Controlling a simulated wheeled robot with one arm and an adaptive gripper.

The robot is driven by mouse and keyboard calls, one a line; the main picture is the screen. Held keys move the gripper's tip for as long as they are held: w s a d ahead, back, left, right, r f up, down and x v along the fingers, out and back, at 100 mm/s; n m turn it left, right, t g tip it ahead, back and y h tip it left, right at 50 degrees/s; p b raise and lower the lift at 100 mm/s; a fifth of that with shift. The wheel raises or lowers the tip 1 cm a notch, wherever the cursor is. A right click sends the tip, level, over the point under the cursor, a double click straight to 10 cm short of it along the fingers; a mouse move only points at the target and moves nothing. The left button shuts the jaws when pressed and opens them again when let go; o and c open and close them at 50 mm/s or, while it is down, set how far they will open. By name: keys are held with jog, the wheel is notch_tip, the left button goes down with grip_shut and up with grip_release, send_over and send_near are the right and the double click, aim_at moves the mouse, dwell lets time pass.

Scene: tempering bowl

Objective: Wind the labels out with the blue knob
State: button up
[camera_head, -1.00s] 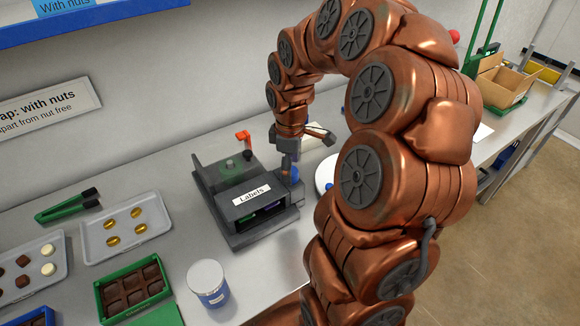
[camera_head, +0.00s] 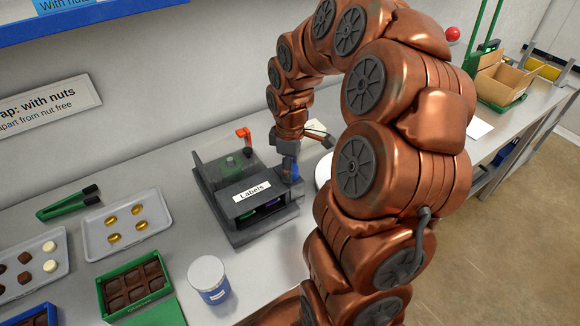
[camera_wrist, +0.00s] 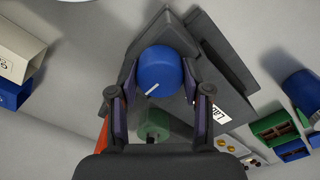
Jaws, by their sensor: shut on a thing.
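The grey label machine (camera_head: 222,196) stands on the bench with a white "Labels" plate (camera_head: 251,192) on its front. Its round blue knob (camera_wrist: 160,73) has a white pointer line and sits between my fingertips in the wrist view. In the head view only a bit of the knob (camera_head: 295,171) shows beside my gripper (camera_head: 291,168). My gripper (camera_wrist: 158,84) is shut on the knob, one finger on each side. A dark opening lies under the plate, with small coloured items inside that I cannot make out.
A white-lidded blue tub (camera_head: 209,279) stands in front of the machine. A grey tray (camera_head: 97,240) with several gold pieces and a green box of chocolate (camera_head: 133,285) lie to the left. Green tongs (camera_head: 67,203) lie behind. A red lever (camera_head: 244,134) rises at the machine's back.

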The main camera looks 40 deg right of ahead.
jog(key=shift+c, duration=1)
